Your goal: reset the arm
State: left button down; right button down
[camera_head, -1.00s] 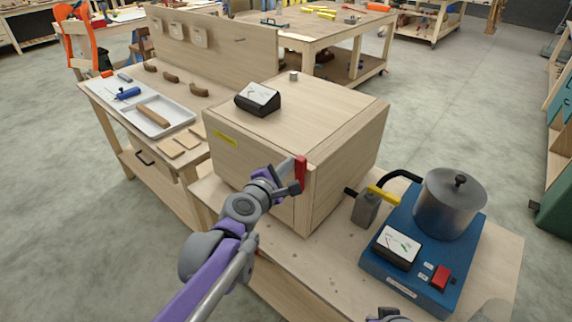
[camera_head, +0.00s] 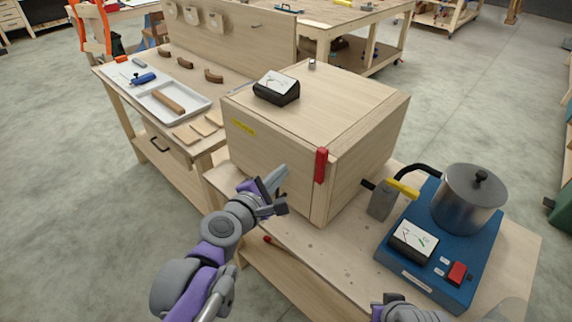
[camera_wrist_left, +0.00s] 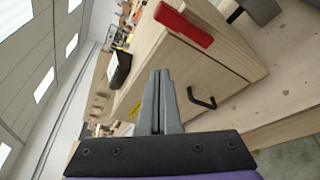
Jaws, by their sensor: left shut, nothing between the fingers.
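My left gripper (camera_head: 277,184) is in front of the wooden box (camera_head: 290,130), apart from the red handle (camera_head: 321,165) on the box's front corner edge. In the left wrist view its fingers (camera_wrist_left: 158,84) are together with nothing between them, and the red handle (camera_wrist_left: 184,25) is above and right of them. A black handle (camera_wrist_left: 201,98) also shows on the wood there. Part of my right gripper (camera_head: 392,305) shows at the bottom edge of the head view; its fingertips cannot be made out.
A blue base (camera_head: 405,273) with a metal pot (camera_head: 469,198) stands right of the box. A grey block with a yellow lever (camera_head: 402,188) is between them. A black meter (camera_head: 277,88) sits on the box. At left is a bench with a white tray (camera_head: 196,108).

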pick_arm(q)
jog(key=shift+s+d, duration=0.1)
jog(key=shift+s, duration=0.15)
jog(key=shift+w, duration=0.1)
jog(key=s+a+f+m+g+y, duration=0.3)
jog(key=s+a+f+m, duration=0.3)
jog(key=s+f+m, duration=0.3)
jog(key=s+a+f+m+g+y, duration=0.3)
jog(key=s+a+f+m+g, duration=0.2)
jog(key=s+f+m, duration=0.3)
jog(key=s+m, duration=0.3)
jog(key=s, duration=0.1)
jog(key=shift+a+f+g, duration=0.35)
jog(key=shift+f+g, duration=0.05)
